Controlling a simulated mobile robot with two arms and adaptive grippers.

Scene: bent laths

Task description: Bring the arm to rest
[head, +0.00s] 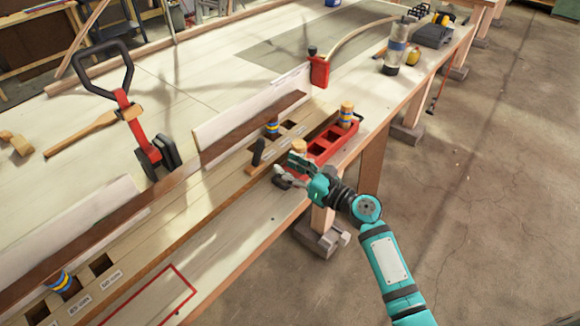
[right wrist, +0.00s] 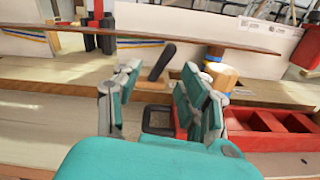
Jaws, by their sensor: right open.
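My right gripper (head: 283,170) is at the front edge of the workbench, beside the near end of a red tray (head: 338,134). In the right wrist view the jaws (right wrist: 160,98) stand apart with nothing held between them. A black lever (right wrist: 163,62) shows beyond that gap. A wooden peg with a blue band (right wrist: 218,72) stands just right of the jaws, partly hidden by a finger. The red tray (right wrist: 270,128) lies to the right of the gripper. My left gripper is in neither view.
A dark brown lath (head: 250,123) runs along a slotted board, against pale upright boards. Banded pegs stand at the slots (head: 272,127) and in the tray (head: 346,113). Floor at right is open.

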